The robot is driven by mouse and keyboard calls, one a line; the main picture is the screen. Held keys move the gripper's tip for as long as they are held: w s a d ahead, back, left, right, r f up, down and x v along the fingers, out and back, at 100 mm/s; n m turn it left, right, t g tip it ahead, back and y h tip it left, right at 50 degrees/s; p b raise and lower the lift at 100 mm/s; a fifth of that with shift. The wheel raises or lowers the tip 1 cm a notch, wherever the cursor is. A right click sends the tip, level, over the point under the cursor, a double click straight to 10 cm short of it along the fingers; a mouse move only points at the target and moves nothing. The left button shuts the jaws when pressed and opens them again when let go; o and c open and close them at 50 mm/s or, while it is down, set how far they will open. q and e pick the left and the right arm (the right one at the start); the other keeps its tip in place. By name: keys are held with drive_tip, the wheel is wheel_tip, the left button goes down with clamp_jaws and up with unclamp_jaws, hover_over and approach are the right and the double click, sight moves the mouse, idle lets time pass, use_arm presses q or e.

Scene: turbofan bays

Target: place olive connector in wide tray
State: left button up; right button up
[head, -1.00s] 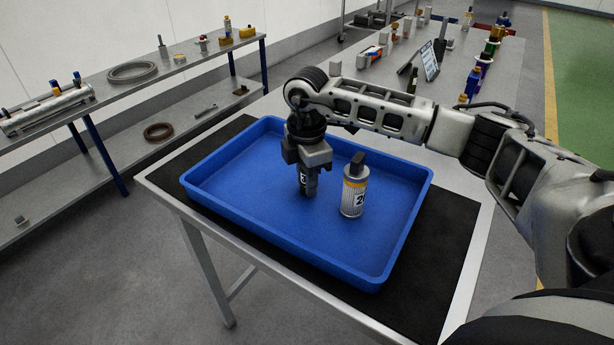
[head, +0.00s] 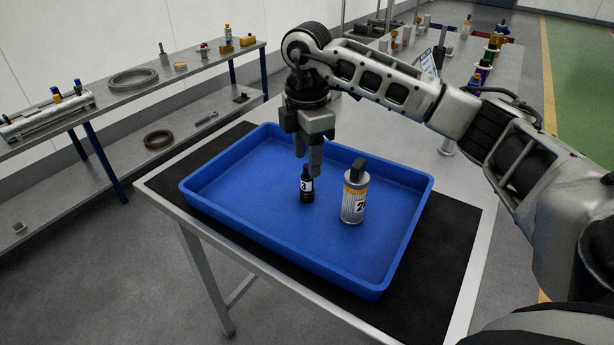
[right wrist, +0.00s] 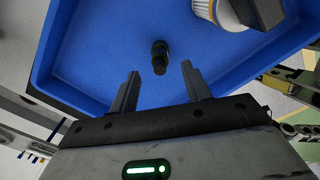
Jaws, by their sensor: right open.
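The olive connector (head: 306,186), a small dark upright piece with a white label "3", stands on the floor of the wide blue tray (head: 407,258). In the right wrist view the connector (right wrist: 159,56) shows from above, between and beyond the two finger tips. My right gripper (head: 308,160) is open just above the connector, apart from it. The wide tray also shows in the right wrist view (right wrist: 90,50). My left gripper is not in view.
A silver canister (head: 354,196) with a yellow band and dark top stands in the tray, right of the connector. The tray rests on a black mat (head: 452,225) on a table. A shelf (head: 100,95) with parts stands at left. The tray's left half is clear.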

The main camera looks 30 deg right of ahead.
drive_tip(key=shift+r, duration=2.2)
